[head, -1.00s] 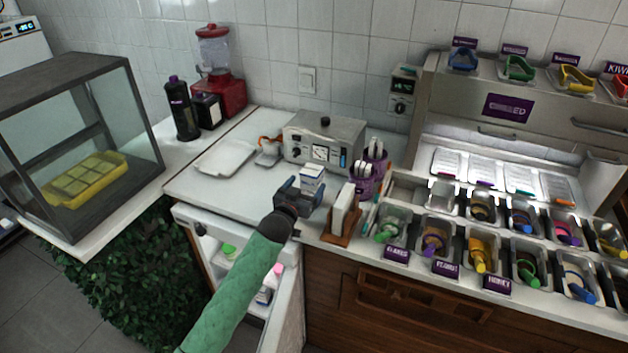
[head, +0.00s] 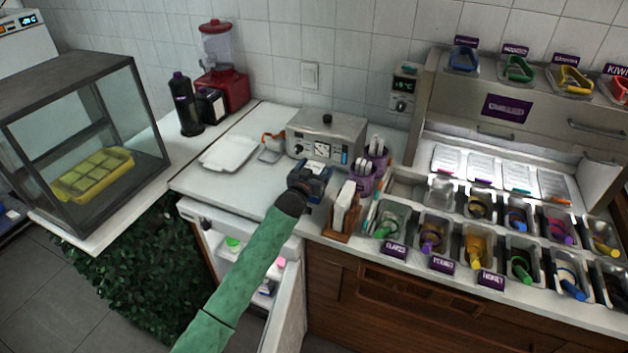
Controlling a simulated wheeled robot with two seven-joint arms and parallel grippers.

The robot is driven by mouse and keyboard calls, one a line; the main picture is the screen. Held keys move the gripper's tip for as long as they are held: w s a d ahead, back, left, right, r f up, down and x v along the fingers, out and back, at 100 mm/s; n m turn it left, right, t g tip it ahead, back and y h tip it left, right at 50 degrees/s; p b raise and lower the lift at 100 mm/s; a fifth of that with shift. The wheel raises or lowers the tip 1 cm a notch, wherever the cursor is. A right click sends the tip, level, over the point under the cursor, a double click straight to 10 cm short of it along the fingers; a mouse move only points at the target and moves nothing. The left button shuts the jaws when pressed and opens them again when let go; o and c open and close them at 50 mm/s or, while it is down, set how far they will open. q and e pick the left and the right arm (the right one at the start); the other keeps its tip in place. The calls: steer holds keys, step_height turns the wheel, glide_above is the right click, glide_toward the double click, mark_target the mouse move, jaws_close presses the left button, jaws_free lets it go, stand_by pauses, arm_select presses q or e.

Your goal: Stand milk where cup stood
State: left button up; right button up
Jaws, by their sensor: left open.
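My left gripper (head: 309,183) is open over the white counter, in front of the steel machine. A small white-and-blue carton, which looks like the milk (head: 317,167), shows just at the far side of its fingers and is mostly hidden by them. I cannot tell whether the fingers touch it. Purple cups (head: 366,178) holding white utensils stand to the right of the gripper; I cannot tell whether one is the task's cup. My right gripper is not in view.
The steel machine (head: 326,136) stands behind the gripper and a wooden holder with white cards (head: 343,212) to its right. A white tray (head: 229,153) lies on the left. An open fridge compartment (head: 240,262) is below. Topping tubs (head: 434,232) fill the right.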

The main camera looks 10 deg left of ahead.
arm_select(q)
steer(key=shift+w, duration=0.15)
steer(key=shift+c, duration=0.2)
jaws_close()
